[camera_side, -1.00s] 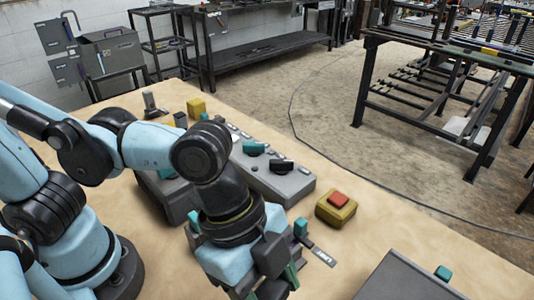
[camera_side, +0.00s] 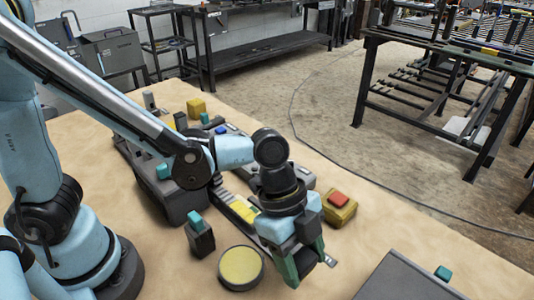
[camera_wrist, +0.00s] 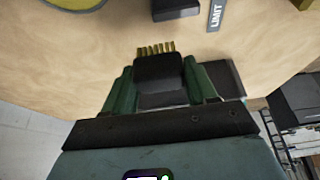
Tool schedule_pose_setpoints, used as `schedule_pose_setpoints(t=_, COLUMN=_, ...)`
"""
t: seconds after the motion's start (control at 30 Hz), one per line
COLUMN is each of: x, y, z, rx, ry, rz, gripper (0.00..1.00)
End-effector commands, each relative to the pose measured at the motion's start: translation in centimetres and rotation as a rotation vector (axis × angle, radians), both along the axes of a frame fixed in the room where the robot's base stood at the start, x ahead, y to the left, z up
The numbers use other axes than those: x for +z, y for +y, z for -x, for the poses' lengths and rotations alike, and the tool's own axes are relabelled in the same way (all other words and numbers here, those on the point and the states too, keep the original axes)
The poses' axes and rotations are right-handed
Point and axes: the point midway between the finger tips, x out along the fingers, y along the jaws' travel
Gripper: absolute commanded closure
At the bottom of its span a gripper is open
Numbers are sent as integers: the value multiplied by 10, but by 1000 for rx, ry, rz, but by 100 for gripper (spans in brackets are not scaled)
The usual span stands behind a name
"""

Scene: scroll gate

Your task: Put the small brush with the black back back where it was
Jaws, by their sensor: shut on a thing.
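The small brush (camera_wrist: 158,72) has a black back and yellow bristles. In the wrist view it sits between the green fingers of my gripper (camera_wrist: 160,88), which is shut on it, with the bristles showing at the far end. In the side view my gripper (camera_side: 303,264) points down over the front part of the table, right of a yellow disc with a dark rim (camera_side: 241,267). The brush is hard to make out there, hidden by the fingers. A dark flat shape (camera_wrist: 226,78) lies beside the right finger in the wrist view.
A dark block with a teal top (camera_side: 200,237) stands left of the disc. A yellow box with a red button (camera_side: 338,208) is behind my gripper. A LIMIT label (camera_wrist: 216,14) lies on the table. A grey panel (camera_side: 405,280) fills the front right. Consoles stand behind.

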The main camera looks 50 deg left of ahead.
Motion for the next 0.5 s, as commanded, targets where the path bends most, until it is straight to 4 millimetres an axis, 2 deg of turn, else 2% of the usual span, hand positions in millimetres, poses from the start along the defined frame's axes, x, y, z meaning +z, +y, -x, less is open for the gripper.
schedule_pose_setpoints(t=0.17, x=-6, y=2, z=-5, rx=1, ry=0, rz=0, gripper=81)
schedule_pose_setpoints(t=0.5, x=-40, y=1, z=-5, rx=1, ry=0, rz=0, gripper=81)
